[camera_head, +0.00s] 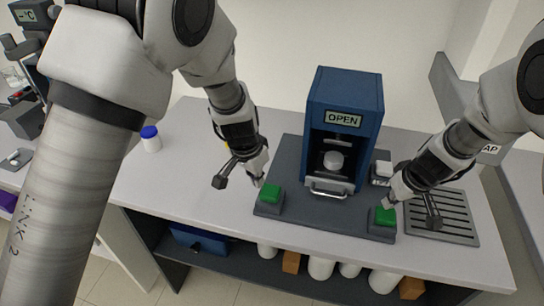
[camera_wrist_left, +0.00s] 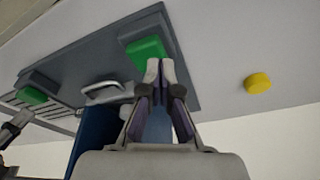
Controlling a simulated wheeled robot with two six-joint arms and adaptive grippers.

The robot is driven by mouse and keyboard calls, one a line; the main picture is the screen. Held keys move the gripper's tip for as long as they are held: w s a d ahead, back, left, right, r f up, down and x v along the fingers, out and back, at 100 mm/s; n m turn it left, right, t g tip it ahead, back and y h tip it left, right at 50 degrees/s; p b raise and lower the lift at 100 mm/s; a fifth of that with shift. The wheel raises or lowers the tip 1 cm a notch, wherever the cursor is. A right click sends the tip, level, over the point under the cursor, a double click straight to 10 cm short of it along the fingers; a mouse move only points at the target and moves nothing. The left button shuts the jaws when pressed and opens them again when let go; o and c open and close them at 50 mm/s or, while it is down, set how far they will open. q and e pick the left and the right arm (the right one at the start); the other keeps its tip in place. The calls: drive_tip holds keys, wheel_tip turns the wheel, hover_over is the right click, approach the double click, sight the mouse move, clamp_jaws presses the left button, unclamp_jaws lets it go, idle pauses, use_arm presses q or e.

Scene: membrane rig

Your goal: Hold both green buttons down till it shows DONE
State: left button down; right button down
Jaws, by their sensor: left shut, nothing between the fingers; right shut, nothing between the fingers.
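The blue press (camera_head: 343,100) stands on a dark base plate (camera_head: 312,212), and its display (camera_head: 343,119) reads OPEN. The left green button (camera_head: 271,194) and the right green button (camera_head: 385,217) sit on dark blocks at the plate's front corners. My left gripper (camera_head: 259,182) is shut and empty, its tips just beside and above the left button. In the left wrist view the tips overlap the edge of that button (camera_wrist_left: 147,48); I cannot tell if they touch. My right gripper (camera_head: 388,204) is shut, its tips at the right button's upper edge; contact is unclear.
A pale round piece (camera_head: 333,161) sits inside the press, above a front handle (camera_head: 328,193). A slotted grey tray (camera_head: 443,222) lies at the right. A blue-capped jar (camera_head: 151,142) stands at the left. A yellow disc (camera_wrist_left: 257,83) lies on the bench near my left gripper.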

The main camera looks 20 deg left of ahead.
sight(272, 189)
use_arm(q)
drive_tip(key=w+d+r+m+h, duration=0.1)
drive_tip(key=w+d+r, duration=0.2)
drive_tip(key=r, duration=0.2)
drive_tip(key=shift+t, duration=0.3)
wheel_tip(272, 189, down, 7)
drive_tip(key=shift+r, duration=0.1)
drive_tip(key=shift+f, duration=0.35)
drive_tip(key=shift+s+f, duration=0.1)
drive_tip(key=shift+f, duration=1.3)
drive_tip(key=shift+s, duration=0.1)
use_arm(e)
drive_tip(key=shift+f, duration=0.2)
